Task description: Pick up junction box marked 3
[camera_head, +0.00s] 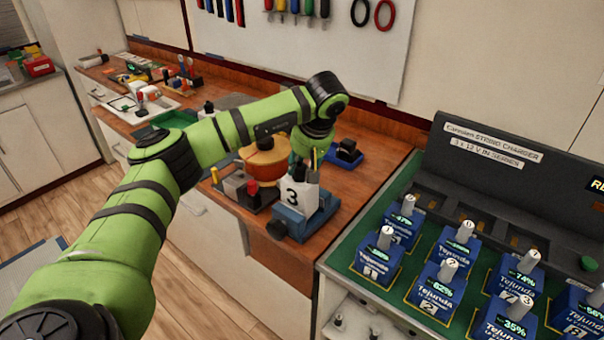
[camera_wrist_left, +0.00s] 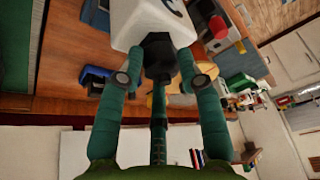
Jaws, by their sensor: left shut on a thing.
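The white junction box marked 3 (camera_head: 295,196) hangs under my left gripper (camera_head: 307,160) at the workbench's near right end. In the left wrist view the white box (camera_wrist_left: 152,20) shows at the top, with its black neck (camera_wrist_left: 158,55) between the green fingers. My left gripper (camera_wrist_left: 160,68) is shut on this box. The box overlaps a blue vise-like tool (camera_head: 308,218) in the head view; I cannot tell whether they touch. My right gripper is not in view.
To the right, a charger (camera_head: 500,165) stands behind several blue numbered batteries on a green mat (camera_head: 352,262). Tools hang on the wall board.

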